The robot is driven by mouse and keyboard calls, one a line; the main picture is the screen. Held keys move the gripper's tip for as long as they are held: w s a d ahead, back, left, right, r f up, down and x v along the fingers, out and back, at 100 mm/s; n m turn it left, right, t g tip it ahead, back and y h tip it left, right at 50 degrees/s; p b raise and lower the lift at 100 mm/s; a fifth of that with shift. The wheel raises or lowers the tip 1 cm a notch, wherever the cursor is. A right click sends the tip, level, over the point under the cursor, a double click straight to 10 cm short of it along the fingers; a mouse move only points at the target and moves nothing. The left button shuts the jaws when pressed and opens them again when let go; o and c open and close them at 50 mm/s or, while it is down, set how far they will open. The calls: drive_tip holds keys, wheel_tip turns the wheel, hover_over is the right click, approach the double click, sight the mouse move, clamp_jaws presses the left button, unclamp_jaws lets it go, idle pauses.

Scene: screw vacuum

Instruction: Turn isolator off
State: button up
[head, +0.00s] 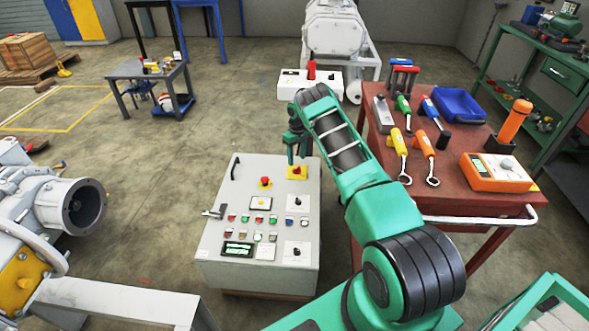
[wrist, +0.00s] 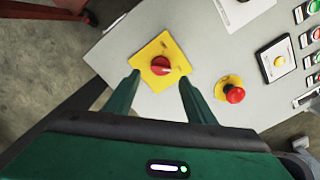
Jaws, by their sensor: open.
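The isolator is a red rotary knob on a yellow square plate (head: 299,173) at the top right corner of the grey control panel (head: 226,194). In the wrist view the red knob (wrist: 160,65) sits in the middle of its yellow plate, just beyond my fingertips. My gripper (head: 297,152) is over that corner of the panel in the head view. In the wrist view my gripper (wrist: 158,80) is open and empty, one finger on each side of the knob. I cannot tell how far above the plate the tips are.
A red emergency stop button (head: 265,182) is near the isolator; it also shows in the wrist view (wrist: 234,94). Several buttons and a lever handle (head: 214,212) are lower on the panel. A red tool cart (head: 455,205) stands close on the right.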

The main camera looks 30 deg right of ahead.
sight(297, 170)
drive_tip(key=shift+f, duration=2.85)
